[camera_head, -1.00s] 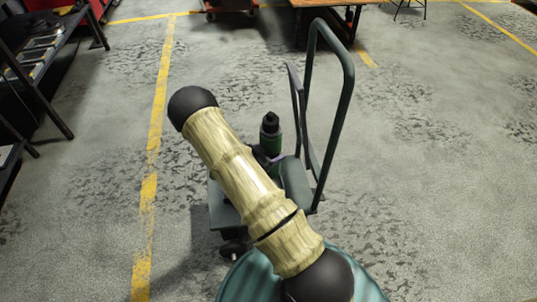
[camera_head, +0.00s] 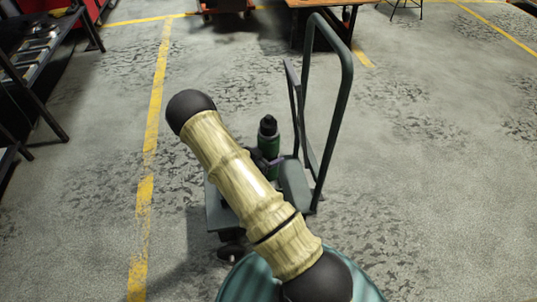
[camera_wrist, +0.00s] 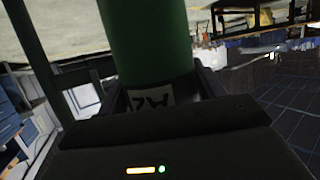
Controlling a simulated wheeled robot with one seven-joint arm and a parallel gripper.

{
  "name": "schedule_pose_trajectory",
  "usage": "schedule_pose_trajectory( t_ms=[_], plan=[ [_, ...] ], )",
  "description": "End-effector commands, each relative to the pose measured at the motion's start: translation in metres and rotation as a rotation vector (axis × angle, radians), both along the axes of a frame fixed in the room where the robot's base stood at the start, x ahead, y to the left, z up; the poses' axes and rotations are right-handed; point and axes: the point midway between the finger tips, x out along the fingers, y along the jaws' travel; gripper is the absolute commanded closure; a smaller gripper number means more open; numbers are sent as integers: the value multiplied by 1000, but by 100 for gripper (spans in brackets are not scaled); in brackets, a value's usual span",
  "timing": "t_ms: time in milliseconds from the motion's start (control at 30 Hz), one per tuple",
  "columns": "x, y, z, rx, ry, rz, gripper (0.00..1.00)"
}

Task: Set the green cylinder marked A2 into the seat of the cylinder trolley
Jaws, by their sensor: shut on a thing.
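The green cylinder marked A2 (camera_wrist: 150,40) fills the middle of the wrist view, its white A2 label partly showing just above my gripper (camera_wrist: 155,95). My gripper is shut on it. In the head view the green cylinder (camera_head: 268,143) with its black top stands upright over the cylinder trolley (camera_head: 222,214). My own arm hides my gripper and much of the trolley bed there. The trolley's tall looped handle (camera_head: 345,100) rises to the right of the cylinder. The seat is hidden, so I cannot tell whether the cylinder touches it.
A dark shelf rack (camera_head: 40,65) stands at the far left. A wooden table (camera_head: 330,4) is at the back. A yellow floor line (camera_head: 150,160) runs left of the trolley. The floor right of the trolley is clear.

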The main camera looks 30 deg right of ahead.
Motion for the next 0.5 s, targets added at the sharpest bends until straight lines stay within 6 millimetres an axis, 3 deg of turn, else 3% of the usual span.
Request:
schedule_pose_trajectory(
  t_ms=[500],
  plan=[
    [1,-1,-27,-6,-5,-1,100]
  ],
)
